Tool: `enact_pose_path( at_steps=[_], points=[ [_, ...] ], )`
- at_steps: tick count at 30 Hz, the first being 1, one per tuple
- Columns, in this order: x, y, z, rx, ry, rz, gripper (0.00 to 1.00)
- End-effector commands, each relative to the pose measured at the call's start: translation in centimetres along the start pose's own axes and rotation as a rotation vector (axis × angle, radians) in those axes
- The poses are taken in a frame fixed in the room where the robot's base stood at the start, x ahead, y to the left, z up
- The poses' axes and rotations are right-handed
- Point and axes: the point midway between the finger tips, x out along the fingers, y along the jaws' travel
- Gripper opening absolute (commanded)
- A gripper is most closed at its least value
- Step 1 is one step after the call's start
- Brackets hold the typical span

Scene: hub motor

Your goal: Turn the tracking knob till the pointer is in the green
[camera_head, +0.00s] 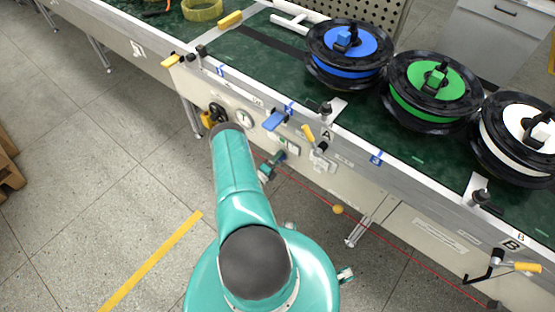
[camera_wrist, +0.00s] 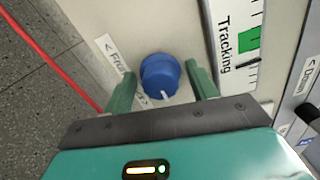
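In the wrist view the blue tracking knob (camera_wrist: 160,77) sits on the pale panel, with a white mark on its lower edge. My gripper (camera_wrist: 161,72) is open, one finger on each side of the knob, with gaps showing. The tracking scale (camera_wrist: 228,40) is to the right of the knob. Its green zone (camera_wrist: 249,40) is in view, and the black pointer (camera_wrist: 246,65) lies just below the green in the picture, outside it. In the head view my gripper (camera_head: 271,165) is at the conveyor's side panel; the knob cannot be made out there.
A red cord (camera_wrist: 50,52) runs along the panel at left in the wrist view. Another label, "Down" (camera_wrist: 306,77), is at right. In the head view, blue (camera_head: 347,42), green (camera_head: 433,80) and white (camera_head: 522,125) spools stand on the green belt.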

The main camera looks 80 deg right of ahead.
Motion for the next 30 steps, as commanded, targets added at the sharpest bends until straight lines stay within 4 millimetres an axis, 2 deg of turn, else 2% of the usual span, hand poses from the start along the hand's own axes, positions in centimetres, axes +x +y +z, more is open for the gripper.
enact_pose_path(
  at_steps=[7, 11, 14, 24, 30],
  points=[
    [0.0, 0.0, 0.0, 0.0, 0.0, 0.0, 0.57],
    [-0.9, 0.0, 0.0, -0.001, 0.0, 0.001, 0.57],
    [-2.5, 0.0, 0.1, -0.002, -0.002, 0.002, 0.57],
    [-9.9, 0.0, 0.1, -0.001, -0.002, 0.002, 0.57],
    [-12.9, 0.0, 0.0, 0.0, -0.001, 0.001, 0.57]
  ],
)
